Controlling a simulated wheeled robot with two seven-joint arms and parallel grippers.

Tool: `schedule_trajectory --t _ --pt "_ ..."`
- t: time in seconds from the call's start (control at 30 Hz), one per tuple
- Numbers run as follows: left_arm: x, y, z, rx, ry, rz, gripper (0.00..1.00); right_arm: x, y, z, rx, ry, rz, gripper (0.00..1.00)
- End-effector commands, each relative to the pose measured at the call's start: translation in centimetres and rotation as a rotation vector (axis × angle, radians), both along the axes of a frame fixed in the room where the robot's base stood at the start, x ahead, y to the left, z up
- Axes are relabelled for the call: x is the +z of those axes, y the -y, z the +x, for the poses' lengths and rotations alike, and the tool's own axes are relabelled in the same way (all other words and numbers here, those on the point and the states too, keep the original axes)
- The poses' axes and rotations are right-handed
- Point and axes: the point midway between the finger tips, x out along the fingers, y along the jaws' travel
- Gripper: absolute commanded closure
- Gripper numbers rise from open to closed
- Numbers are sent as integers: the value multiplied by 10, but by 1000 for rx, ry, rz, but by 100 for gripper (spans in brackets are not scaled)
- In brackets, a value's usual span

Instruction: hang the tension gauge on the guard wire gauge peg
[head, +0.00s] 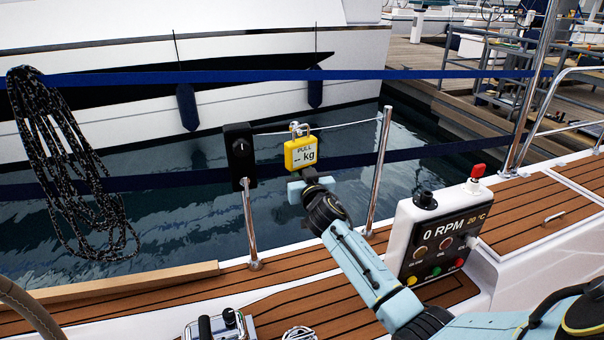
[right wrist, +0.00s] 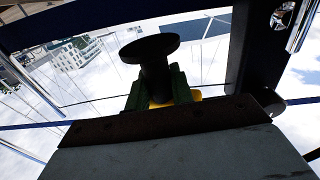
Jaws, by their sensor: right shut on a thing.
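The tension gauge (head: 301,153) is a yellow block whose white face reads "PULL -- kg", with a metal shackle on top. It is upright at the guard wire (head: 345,125), between a black box and a metal post. My right gripper (head: 311,176) is just below it and shut on its dark lower part. In the right wrist view, the gripper (right wrist: 156,88) closes on a dark, round-ended piece (right wrist: 150,58), with a bit of yellow behind. I cannot make out the peg or tell whether the shackle is around it. My left gripper is not in view.
The black box (head: 239,152) with a knob stands on a post left of the gauge. A metal post (head: 380,165) is to its right. A coiled dark rope (head: 75,165) hangs at left. A control panel (head: 437,240) reading "0 RPM" stands at right. Water lies beyond the deck edge.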

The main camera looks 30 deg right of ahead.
Motion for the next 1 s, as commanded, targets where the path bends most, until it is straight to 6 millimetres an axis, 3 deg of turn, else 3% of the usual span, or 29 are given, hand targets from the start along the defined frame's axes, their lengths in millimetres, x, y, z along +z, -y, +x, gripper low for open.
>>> schedule_trajectory --t 1.0 --pt "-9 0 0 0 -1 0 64 -1 3 13 0 2 -1 100"
